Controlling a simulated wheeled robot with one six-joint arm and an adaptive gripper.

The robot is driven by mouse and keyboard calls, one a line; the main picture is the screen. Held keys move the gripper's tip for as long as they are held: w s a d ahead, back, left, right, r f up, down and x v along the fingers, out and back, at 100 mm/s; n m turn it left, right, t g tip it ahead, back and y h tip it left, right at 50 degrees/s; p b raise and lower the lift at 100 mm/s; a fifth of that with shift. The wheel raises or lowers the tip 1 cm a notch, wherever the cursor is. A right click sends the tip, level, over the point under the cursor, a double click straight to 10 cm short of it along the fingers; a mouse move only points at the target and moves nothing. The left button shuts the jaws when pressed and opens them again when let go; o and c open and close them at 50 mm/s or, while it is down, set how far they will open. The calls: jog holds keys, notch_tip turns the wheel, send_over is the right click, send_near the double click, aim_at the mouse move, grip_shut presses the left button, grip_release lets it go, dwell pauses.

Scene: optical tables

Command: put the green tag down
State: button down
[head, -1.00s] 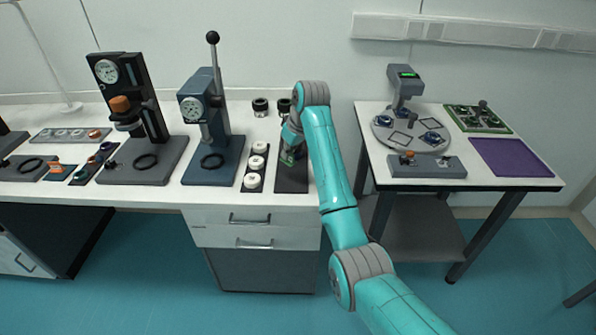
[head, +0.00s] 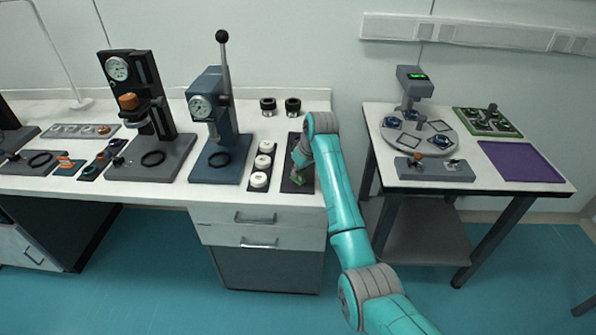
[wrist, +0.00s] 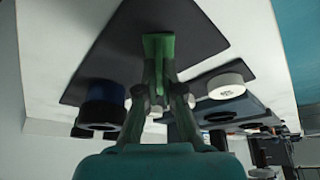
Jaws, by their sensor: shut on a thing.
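The green tag (wrist: 158,44) is held between the fingertips of my gripper (wrist: 158,68) in the wrist view. My gripper is shut on it, over the dark mat (wrist: 200,36). In the head view my gripper (head: 298,168) is low over the same dark mat (head: 291,187), and the green tag (head: 298,180) shows as a small patch beneath it. I cannot tell whether the tag touches the mat. My arm hides part of the mat.
A dark strip with white round parts (head: 260,180) lies just left of the mat. Two black cylinders (head: 292,106) stand behind it. A blue press (head: 215,160) stands further left. The bench's front edge is close to the mat.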

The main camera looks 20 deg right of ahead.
jog(key=c, duration=1.3)
grip_release()
jog(key=v, duration=1.2)
jog(key=shift+r, duration=0.15)
